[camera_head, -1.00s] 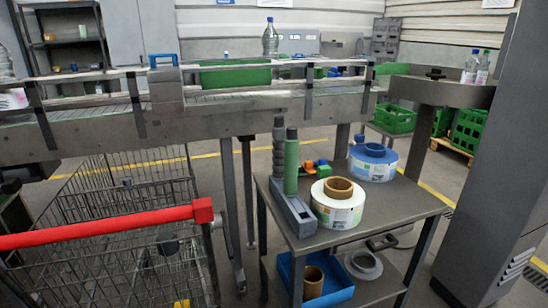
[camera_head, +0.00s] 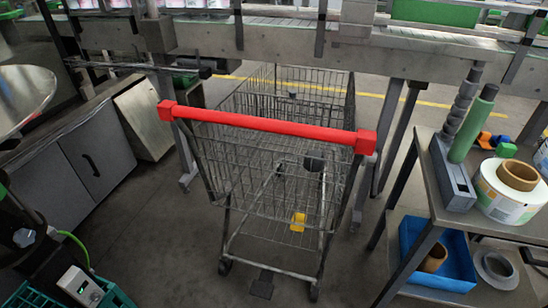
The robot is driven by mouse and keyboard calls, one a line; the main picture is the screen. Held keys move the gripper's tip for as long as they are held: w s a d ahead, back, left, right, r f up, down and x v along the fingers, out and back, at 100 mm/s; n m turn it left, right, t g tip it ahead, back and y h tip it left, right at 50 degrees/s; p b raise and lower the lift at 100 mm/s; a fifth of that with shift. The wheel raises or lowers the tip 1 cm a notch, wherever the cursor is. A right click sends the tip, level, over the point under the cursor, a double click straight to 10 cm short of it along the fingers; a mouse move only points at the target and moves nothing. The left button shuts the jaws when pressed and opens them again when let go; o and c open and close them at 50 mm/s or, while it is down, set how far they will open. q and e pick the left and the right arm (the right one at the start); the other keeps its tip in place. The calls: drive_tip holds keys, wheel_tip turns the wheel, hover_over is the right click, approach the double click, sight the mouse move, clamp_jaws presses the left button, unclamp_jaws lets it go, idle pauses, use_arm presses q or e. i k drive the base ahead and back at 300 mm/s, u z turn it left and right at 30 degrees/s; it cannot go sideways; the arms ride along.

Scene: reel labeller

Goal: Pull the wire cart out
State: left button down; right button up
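The wire cart (camera_head: 265,185) stands on the floor in the middle of the head view, with its far end under the conveyor. Its red handle bar (camera_head: 262,128) runs across the near side, facing me. The basket looks empty, and a yellow part (camera_head: 298,222) shows low on the cart. Neither of my grippers is in view, and nothing is seen touching the handle.
The conveyor (camera_head: 350,50) crosses above the cart's far end. A grey cabinet (camera_head: 75,160) stands to the left. A metal table (camera_head: 410,190) with label reels (camera_head: 508,190) is close on the right. Floor in front of the cart is partly clear.

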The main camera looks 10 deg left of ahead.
sight(364, 142)
drive_tip(key=z, duration=0.25)
drive_tip(key=k, duration=0.35)
drive_tip(key=z, duration=2.05)
drive_tip(key=i, duration=0.15)
drive_tip(key=u, duration=1.4)
drive_tip(key=i, duration=0.8)
drive_tip(key=u, duration=0.75)
